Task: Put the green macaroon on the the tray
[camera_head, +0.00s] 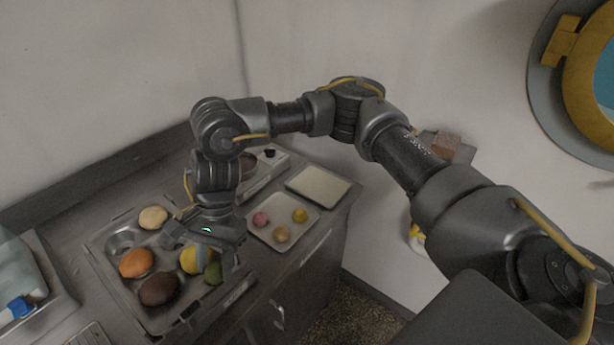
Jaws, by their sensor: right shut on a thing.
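My right gripper (207,256) is low over the metal tin at the left of the counter. It is shut on the green macaroon (213,273), which shows as a dark green round shape at the jaws, partly covered by a finger. A small pale tray (268,244) lies to the right of the gripper. It carries a pink macaroon (260,219), a yellow macaroon (300,215) and a tan macaroon (281,234). My left gripper is not in view.
The metal tin (113,222) holds a cream round item (153,217), an orange one (136,263), a brown one (159,289) and a yellow one (190,261). A flat pale tray (318,186) lies behind the small tray. A scale-like device (270,165) stands near the wall.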

